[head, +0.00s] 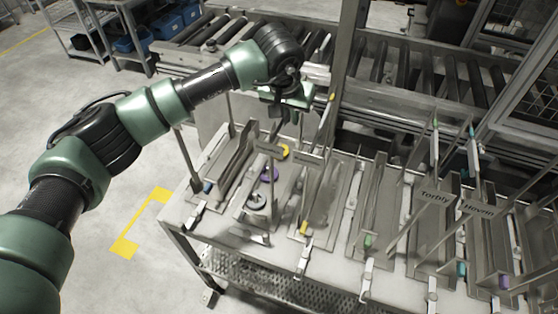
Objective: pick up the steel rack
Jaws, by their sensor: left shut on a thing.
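Several steel racks with thin uprights stand in a row on a light metal table. The steel rack (270,149) under my left gripper has a raised plate and upright bars, with yellow, purple and grey round pieces low down. My left gripper (284,114) is above this rack, pointing down, and is shut on an upper part of it. The exact contact is small and partly hidden by the gripper. I cannot tell whether the rack is clear of the table. My right gripper is not in view.
The table (185,214) has small clamps along its front edge. More racks with name plates (434,197) stand close on the right. A roller conveyor (425,75) and a metal post (347,70) are behind. Blue bins (168,25) sit at the back left. The left floor is open.

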